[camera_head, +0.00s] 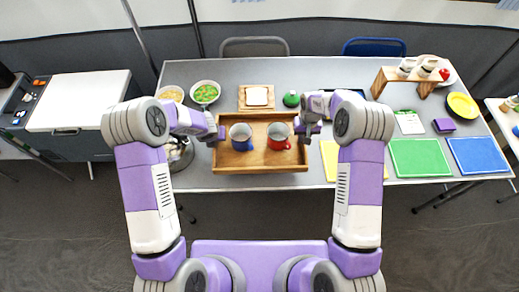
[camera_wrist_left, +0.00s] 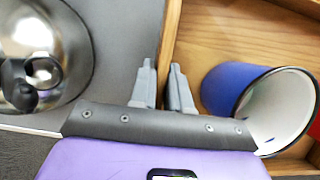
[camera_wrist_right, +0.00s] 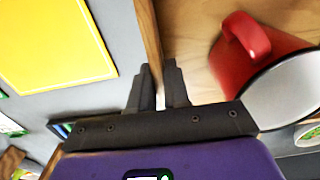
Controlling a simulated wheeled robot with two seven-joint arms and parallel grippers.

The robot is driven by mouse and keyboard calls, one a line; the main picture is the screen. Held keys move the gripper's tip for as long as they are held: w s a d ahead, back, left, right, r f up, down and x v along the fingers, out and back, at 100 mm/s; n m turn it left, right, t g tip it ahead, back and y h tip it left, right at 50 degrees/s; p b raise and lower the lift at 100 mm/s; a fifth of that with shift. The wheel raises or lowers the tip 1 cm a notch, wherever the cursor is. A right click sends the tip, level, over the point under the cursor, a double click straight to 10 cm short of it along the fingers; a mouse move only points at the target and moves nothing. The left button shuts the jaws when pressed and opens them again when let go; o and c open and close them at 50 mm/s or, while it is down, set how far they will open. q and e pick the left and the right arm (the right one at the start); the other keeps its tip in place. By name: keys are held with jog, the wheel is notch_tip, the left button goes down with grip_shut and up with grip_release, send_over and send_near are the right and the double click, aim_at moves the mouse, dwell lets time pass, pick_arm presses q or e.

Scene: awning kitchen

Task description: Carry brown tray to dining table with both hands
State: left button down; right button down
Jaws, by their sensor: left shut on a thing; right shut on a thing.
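The brown wooden tray (camera_head: 262,166) is at the front edge of the grey table, level as far as I can tell. A blue mug (camera_head: 241,137) and a red mug (camera_head: 279,136) stand in it. My left gripper (camera_head: 216,134) is shut on the tray's left wall, which also shows in the left wrist view (camera_wrist_left: 172,35). My right gripper (camera_head: 304,131) is shut on the tray's right wall, seen in the right wrist view (camera_wrist_right: 148,35). The blue mug (camera_wrist_left: 235,90) and red mug (camera_wrist_right: 265,50) are close inside the walls. Whether the tray touches the table I cannot tell.
A metal pot (camera_wrist_left: 35,50) is left of the tray. Yellow (camera_head: 330,160), green (camera_head: 419,158) and blue (camera_head: 478,155) mats lie right.

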aim_at(301, 146)
pick_arm(q)
jog(key=shift+s+f, duration=0.1)
jog(key=shift+f, duration=0.4)
pick_arm(e)
jog(key=shift+s+f, duration=0.1)
jog(key=shift+f, duration=0.35)
pick_arm(q)
jog(key=shift+f+b, duration=0.1)
jog(key=shift+b, duration=0.25)
pick_arm(e)
jog(key=shift+f, duration=0.1)
